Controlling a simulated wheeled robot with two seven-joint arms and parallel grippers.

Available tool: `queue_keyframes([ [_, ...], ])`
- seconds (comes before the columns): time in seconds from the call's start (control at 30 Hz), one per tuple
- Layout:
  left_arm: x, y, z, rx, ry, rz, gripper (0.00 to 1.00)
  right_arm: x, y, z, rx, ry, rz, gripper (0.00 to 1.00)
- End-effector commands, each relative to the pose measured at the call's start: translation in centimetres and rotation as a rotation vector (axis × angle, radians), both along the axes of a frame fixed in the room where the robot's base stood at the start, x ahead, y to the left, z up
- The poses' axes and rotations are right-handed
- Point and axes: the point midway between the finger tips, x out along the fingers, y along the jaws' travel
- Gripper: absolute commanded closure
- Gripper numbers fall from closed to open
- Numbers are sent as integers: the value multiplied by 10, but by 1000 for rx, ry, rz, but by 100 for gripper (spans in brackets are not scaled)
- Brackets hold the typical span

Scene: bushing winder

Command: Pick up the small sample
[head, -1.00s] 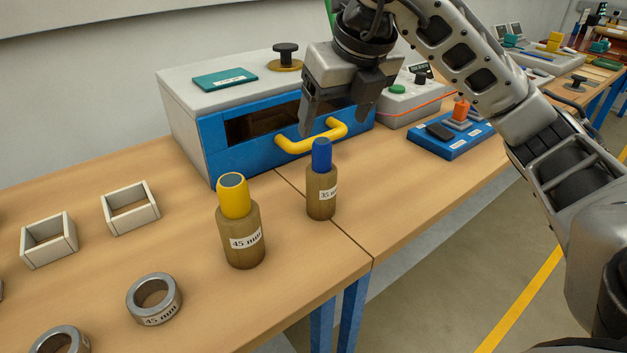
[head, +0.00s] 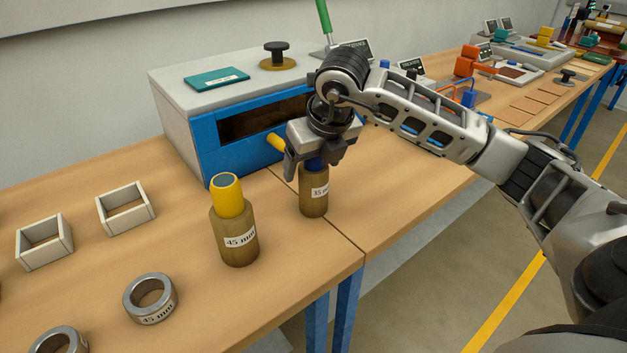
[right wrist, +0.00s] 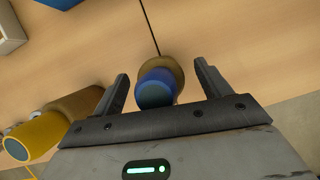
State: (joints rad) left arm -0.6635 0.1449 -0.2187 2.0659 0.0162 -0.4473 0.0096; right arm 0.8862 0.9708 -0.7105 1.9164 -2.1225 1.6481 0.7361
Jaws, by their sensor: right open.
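The small sample (head: 314,200) is a brown cylinder with a blue top and a 35 mm label. It stands upright on the wooden table near the seam. My right gripper (head: 312,170) is over it, with open jaws around the blue top. In the right wrist view the blue top (right wrist: 156,88) lies between the two fingers of the gripper (right wrist: 163,90), with a gap on each side. The larger sample (head: 234,237), with a yellow top and a 45 mm label, stands to the left. Its yellow top shows in the right wrist view (right wrist: 36,136). My left gripper is not in view.
A blue and grey oven-like box (head: 212,145) with a yellow handle stands just behind the small sample. Two metal rings (head: 150,297) and two open square frames (head: 125,208) are on the left. The table's front edge (head: 330,275) is close in front.

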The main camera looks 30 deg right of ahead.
Motion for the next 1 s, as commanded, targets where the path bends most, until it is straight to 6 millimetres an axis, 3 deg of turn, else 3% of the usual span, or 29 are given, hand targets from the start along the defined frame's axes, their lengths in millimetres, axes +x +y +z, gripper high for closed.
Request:
queue_keyframes([
  [0.17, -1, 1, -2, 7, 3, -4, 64, 0, 0, -1, 0, -1, 0, 24],
  [0.27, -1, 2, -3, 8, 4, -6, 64, 0, 0, 0, 0, -1, 0, 46],
  [0.4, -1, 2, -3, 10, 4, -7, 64, 0, 0, 0, 0, -1, 0, 85],
  [0.77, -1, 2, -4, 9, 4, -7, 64, 1, 0, 5, 2, -6, 0, 86],
  [1.0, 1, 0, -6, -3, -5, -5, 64, -2, 2, 39, 3, -12, 2, 86],
])
